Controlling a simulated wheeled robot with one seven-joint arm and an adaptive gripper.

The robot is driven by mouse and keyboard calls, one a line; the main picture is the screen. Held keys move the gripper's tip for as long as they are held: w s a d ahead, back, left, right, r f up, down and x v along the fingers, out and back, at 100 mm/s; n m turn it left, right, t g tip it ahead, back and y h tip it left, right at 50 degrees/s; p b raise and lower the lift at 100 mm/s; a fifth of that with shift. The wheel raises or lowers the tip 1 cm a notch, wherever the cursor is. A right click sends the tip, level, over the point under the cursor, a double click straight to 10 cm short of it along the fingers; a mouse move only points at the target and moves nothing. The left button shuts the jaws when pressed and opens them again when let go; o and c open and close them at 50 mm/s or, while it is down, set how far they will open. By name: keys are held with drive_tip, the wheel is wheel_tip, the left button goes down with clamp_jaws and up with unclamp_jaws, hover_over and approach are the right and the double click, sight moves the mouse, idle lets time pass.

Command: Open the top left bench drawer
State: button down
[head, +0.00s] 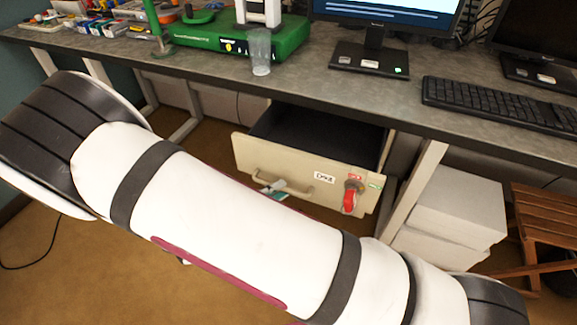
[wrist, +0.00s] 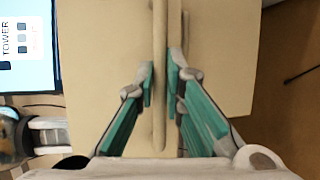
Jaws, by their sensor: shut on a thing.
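A beige bench drawer (head: 262,158) under the worktop is pulled out, with its dark inside showing from above. Its front carries a bar handle (head: 299,190), a small white label and a red tag at the right. My gripper (head: 272,188) is at the left part of this handle, mostly behind my own arm in the head view. In the wrist view, the teal fingers of my gripper (wrist: 161,80) sit on either side of the handle bar (wrist: 160,132), shut on it. Other drawers are not visible.
The worktop (head: 310,97) above holds a green machine (head: 240,38), a clear cup (head: 260,52), monitors and a keyboard (head: 500,104). White boxes (head: 455,210) and a wooden stool (head: 545,225) stand at the right. Brown floor is open in front of the drawer.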

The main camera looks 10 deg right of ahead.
drive_tip(key=s+a+p, duration=0.1)
drive_tip(key=s+a, duration=0.6)
drive_tip(key=s, duration=0.3)
drive_tip(key=shift+a, duration=0.2)
drive_tip(key=c, duration=1.7)
unclamp_jaws()
drive_tip(key=shift+o, duration=0.2)
drive_tip(key=v, duration=1.2)
